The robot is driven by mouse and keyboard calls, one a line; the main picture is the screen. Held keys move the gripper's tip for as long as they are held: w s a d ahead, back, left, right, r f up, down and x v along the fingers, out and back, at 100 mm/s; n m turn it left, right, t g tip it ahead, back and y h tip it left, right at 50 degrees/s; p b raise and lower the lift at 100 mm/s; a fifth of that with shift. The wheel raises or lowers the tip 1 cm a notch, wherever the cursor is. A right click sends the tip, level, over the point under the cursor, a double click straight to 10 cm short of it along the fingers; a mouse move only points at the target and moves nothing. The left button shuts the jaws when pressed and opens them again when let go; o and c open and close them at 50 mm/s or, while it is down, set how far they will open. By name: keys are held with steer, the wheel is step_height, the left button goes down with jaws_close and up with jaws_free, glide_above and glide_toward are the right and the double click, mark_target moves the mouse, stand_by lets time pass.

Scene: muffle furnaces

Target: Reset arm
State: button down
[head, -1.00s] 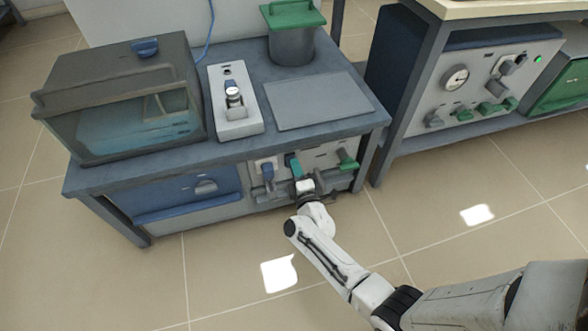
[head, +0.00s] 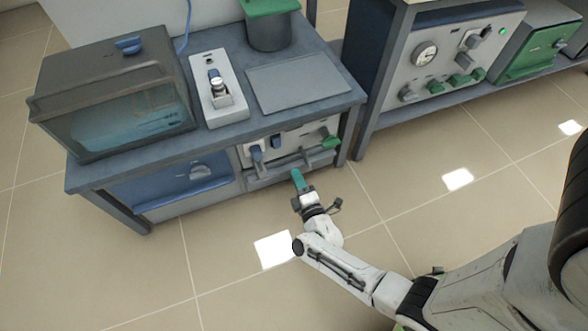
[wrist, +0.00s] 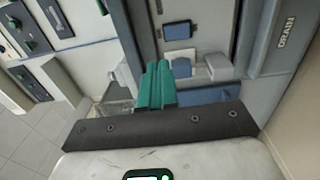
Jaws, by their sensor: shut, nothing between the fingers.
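My gripper (head: 297,180) has teal fingers. In the head view it is in front of the lower panel of the grey-blue bench, apart from the panel as far as I can tell. The arm reaches up to it from the lower right. In the wrist view the teal fingers (wrist: 155,86) are together, with nothing seen between them. Beyond them are a grey panel with a blue square button (wrist: 178,31) and a pale block with a blue part.
The bench panel (head: 287,146) carries blue and green handles. A glass-fronted tank (head: 120,95), a switch box (head: 217,88) and a green-lidded pot (head: 270,25) stand on top. A gauge panel (head: 455,60) is at right. The floor in front is clear.

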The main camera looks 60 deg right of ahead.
stand_by(0.7)
steer(key=w+a+r+y, duration=0.1)
steer(key=w+a+y, duration=0.4)
steer(key=a+y, duration=0.35)
steer(key=s+a+r+m+g+y, duration=0.2)
steer(key=s+a+m+g+y, duration=0.15)
steer(key=a+g, duration=0.2)
steer(key=s+d+r+m+g+h, duration=0.1)
steer(key=s+r+m+g, duration=0.35)
steer(key=s, duration=0.45)
steer(key=s+d+r+m+g+h, duration=0.1)
steer(key=s+r+m+g, duration=0.35)
steer(key=s, duration=0.45)
step_height(320, 180, up, 27)
steer(key=p, duration=2.7)
steer(key=shift+n, duration=0.45)
